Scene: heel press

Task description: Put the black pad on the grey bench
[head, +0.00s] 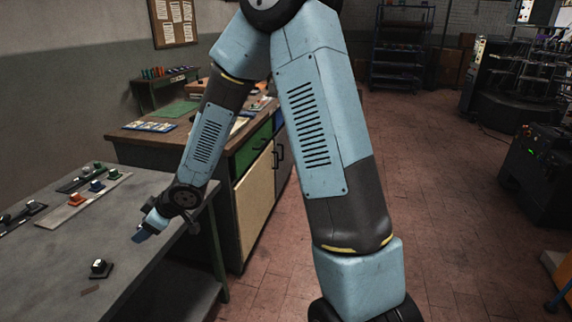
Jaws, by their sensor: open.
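The grey bench (45,262) fills the lower left of the head view. Another black piece (35,206) lies farther left on the bench. My gripper (143,233) is over the bench's right side, pointing down and left. It is open, and I see nothing held in it. Its fingertips are small here, and its height above the bench is unclear.
A flat strip with orange and blue pieces (80,204) lies on the bench, with a darker strip behind it. A wooden cabinet (254,195) stands behind the bench.

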